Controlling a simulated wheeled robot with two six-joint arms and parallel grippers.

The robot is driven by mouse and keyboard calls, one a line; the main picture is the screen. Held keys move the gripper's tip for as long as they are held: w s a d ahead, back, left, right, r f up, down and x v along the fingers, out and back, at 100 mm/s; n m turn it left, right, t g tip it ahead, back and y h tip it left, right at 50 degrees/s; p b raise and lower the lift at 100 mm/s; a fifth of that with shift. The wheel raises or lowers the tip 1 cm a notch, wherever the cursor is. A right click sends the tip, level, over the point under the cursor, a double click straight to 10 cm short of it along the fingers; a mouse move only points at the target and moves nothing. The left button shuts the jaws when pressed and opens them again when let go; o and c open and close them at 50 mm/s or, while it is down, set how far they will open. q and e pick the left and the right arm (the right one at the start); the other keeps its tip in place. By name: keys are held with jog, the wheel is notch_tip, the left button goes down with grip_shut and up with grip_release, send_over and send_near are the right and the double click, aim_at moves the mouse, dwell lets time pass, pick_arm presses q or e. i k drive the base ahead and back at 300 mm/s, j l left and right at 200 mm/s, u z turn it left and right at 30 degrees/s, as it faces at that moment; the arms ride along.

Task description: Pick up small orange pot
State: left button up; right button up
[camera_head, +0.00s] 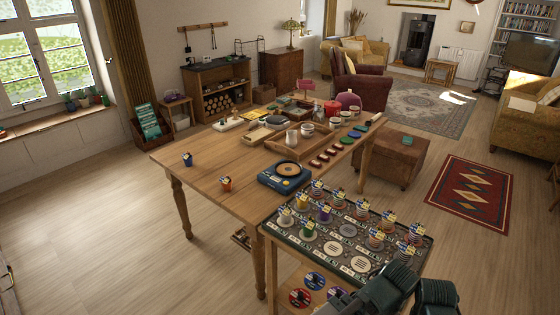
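A small orange pot (226,184) stands upright near the front left part of the wooden table (205,200), with a dark and pale label or top on it. A small blue pot (187,160) of similar shape stands farther left on the same table. Dark green parts of my arm (385,291) show at the bottom right, in front of the tray stand and well away from the orange pot. The fingertips there cannot be made out. My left gripper is not in view.
A blue turntable-like device (285,174) sits right of the orange pot. A tray (283,238) with several coloured pots and discs stands at the table's front right. A wooden tray (285,150) and dishes fill the table's back. The table around the orange pot is clear.

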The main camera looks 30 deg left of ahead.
aim_at(226, 182)
jog(key=u, duration=1.6)
